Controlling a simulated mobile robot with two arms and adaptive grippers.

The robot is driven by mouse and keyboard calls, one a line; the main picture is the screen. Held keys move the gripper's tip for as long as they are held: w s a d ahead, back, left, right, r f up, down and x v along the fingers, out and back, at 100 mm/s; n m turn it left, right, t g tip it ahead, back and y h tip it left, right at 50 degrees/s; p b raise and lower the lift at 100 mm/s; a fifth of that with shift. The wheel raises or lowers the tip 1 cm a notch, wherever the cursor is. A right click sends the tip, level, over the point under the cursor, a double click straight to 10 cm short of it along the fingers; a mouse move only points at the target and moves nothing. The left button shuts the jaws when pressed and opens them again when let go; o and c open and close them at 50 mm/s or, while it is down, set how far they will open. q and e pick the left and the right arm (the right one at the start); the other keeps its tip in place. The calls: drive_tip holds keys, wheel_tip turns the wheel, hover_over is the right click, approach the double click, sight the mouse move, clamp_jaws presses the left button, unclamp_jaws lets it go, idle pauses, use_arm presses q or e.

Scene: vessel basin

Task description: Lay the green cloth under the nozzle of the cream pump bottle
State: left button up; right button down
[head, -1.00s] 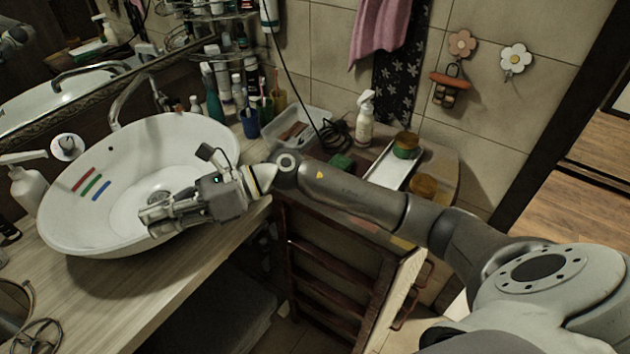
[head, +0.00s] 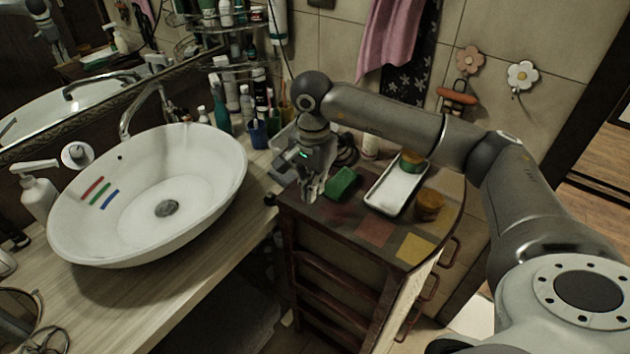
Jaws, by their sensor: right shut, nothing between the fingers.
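The green cloth (head: 342,183) is a small folded block on the dark top of a wooden cabinet at the centre. My right gripper (head: 311,193) points down just left of the cloth, its fingers shut and empty; I cannot tell if they touch the cabinet top. The cream pump bottle (head: 38,194) stands upright on the counter at the far left, beside the basin (head: 140,235). Its nozzle points right, toward the basin rim. My left gripper is out of view.
A white tray (head: 385,205) and an amber jar (head: 429,205) stand right of the cloth. Red and yellow squares (head: 414,250) lie on the cabinet's front part. Bottles and a blue cup (head: 257,133) crowd behind the basin. The basin inside is empty around its drain.

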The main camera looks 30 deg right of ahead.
sight(338, 182)
wheel_tip(338, 182, down, 7)
drive_tip(key=shift+s+f+p, duration=0.1)
drive_tip(key=shift+f+p, duration=0.05)
drive_tip(key=shift+p, duration=1.05)
drive_tip(key=shift+w+d+r+p, duration=0.15)
drive_tip(key=shift+w+d+p, duration=0.2)
drive_tip(key=shift+d, duration=0.3)
drive_tip(key=shift+w+d+r+p, duration=0.1)
drive_tip(key=shift+w+d+p, duration=0.2)
drive_tip(key=shift+d, duration=0.3)
drive_tip(key=shift+w+d+f, duration=0.15)
drive_tip(key=shift+w+d, duration=0.05)
drive_tip(key=shift+d, duration=0.45)
drive_tip(key=shift+w+d+f, duration=0.1)
drive_tip(key=shift+d+f, duration=0.05)
drive_tip(key=shift+d, duration=0.05)
drive_tip(key=d+b, duration=0.1)
drive_tip(key=w+d+b, duration=0.1)
drive_tip(key=d, duration=0.1)
drive_tip(key=w+d+b, duration=0.1)
drive_tip(key=b, duration=0.1)
drive_tip(key=shift+d+f, duration=0.1)
drive_tip(key=shift+d, duration=0.1)
drive_tip(key=shift+w+d+b, duration=0.15)
drive_tip(key=shift+d+b, duration=0.15)
drive_tip(key=shift+d, duration=0.2)
drive_tip(key=shift+r, duration=0.25)
